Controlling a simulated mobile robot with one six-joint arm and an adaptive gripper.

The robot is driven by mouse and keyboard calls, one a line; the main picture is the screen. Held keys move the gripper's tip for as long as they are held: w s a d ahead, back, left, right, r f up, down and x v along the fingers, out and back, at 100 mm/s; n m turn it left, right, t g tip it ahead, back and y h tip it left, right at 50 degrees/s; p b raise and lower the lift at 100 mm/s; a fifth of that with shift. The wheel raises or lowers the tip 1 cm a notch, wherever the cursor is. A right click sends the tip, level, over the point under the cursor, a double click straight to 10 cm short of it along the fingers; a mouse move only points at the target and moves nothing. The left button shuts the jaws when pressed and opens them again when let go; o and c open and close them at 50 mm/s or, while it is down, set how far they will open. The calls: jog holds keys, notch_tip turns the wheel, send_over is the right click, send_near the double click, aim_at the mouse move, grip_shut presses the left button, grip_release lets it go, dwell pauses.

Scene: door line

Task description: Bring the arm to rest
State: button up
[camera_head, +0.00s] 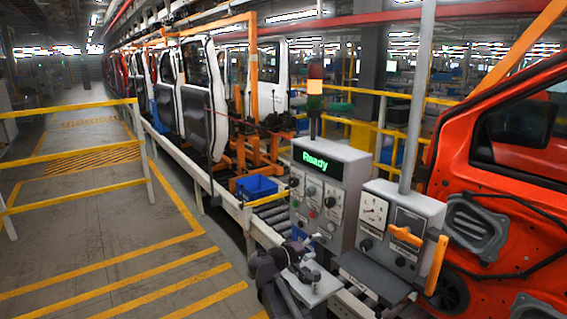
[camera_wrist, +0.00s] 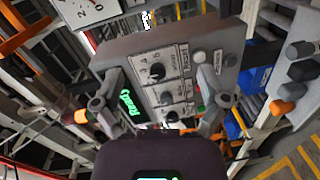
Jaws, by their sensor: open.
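My gripper (camera_head: 312,257) is in the lower middle of the head view, low in front of a grey control box (camera_head: 347,160) with a green "Ready" display. In the wrist view my gripper (camera_wrist: 158,72) has its two fingers spread wide apart, with nothing between them. The control box (camera_wrist: 180,45) appears beyond the fingers, tilted in the picture, with its knobs and the "Ready" display (camera_wrist: 130,101). I cannot tell the exact gap between fingers and box.
A second grey box (camera_head: 428,212) with a gauge and orange handles stands to the right. An orange-red door (camera_head: 478,180) fills the right edge. A blue bin (camera_head: 257,187) sits on the conveyor behind. Yellow railings (camera_head: 75,157) border the floor at left, where there is free room.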

jog(key=s+d+f+g, duration=0.1)
jog(key=f, duration=0.1)
jog(key=s+d+f+g+y+b, duration=0.1)
jog(key=d+f, duration=0.1)
jog(key=s+d+f+m+g, duration=0.1)
jog(key=d+f, duration=0.1)
jog(key=shift+s+f+y+b, duration=0.15)
jog(key=shift+s+y+b, duration=0.15)
jog(key=shift+b, duration=0.05)
jog(key=s+d+f+m+g+y+b, duration=0.1)
jog(key=s+f+g+y+b, duration=0.2)
jog(key=s+f+y, duration=0.3)
jog(key=s+d+f+m+g+y+b, duration=0.1)
jog(key=s+f+m+g+y+b, duration=0.1)
jog(key=s+f+y, duration=0.4)
jog(key=s+f+g+b, duration=0.1)
jog(key=s+f, duration=0.4)
jog(key=f, duration=0.2)
jog(key=shift+s+d+m+g+b, duration=0.3)
jog(key=shift+s+d+b, duration=0.05)
jog(key=shift+s+b, duration=0.05)
